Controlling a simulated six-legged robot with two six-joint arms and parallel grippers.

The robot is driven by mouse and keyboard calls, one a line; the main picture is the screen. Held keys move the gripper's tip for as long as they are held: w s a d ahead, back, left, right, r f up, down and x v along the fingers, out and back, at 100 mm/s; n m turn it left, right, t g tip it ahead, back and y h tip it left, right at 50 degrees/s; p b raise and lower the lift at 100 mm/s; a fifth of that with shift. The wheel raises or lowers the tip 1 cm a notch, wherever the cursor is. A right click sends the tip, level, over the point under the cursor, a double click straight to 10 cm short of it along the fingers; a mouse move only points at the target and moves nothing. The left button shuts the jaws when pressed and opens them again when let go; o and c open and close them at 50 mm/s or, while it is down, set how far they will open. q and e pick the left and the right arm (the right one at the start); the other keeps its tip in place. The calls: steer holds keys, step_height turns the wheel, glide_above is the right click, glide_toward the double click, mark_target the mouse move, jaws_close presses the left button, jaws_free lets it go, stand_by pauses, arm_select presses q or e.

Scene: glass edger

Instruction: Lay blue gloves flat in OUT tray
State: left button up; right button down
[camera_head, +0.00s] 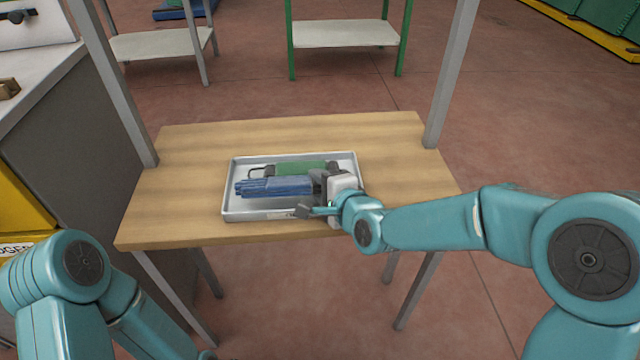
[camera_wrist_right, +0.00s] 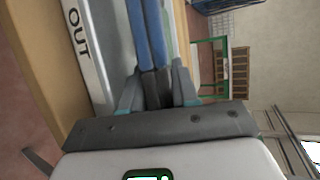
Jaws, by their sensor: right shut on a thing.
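The blue gloves (camera_head: 275,187) are over the OUT tray (camera_head: 232,205), fingers pointing left. My right gripper (camera_head: 318,186) is shut on their cuff end at the tray's right side. In the right wrist view, the blue gloves (camera_wrist_right: 147,35) run away from between the fingers of my right gripper (camera_wrist_right: 157,88), beside the tray wall (camera_wrist_right: 88,55) marked OUT. I cannot tell whether the gloves touch the tray floor. My left arm shows at the lower left of the head view, but its gripper is out of view.
A green item (camera_head: 300,168) with a dark handle lies in the tray behind the gloves. The wooden table (camera_head: 400,150) is otherwise clear. Grey posts (camera_head: 452,75) rise at its far corners. A grey cabinet (camera_head: 75,145) stands close on the left.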

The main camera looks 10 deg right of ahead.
stand_by(0.4)
steer(key=c, duration=0.8)
jaws_free()
steer(key=shift+s+f, duration=0.1)
steer(key=shift+f, duration=0.1)
steer(key=shift+s, duration=0.1)
steer(key=v, duration=1)
steer(key=p+v, duration=0.1)
steer(key=v, duration=0.5)
steer(key=shift+r, duration=0.45)
steer(key=shift+d, duration=0.1)
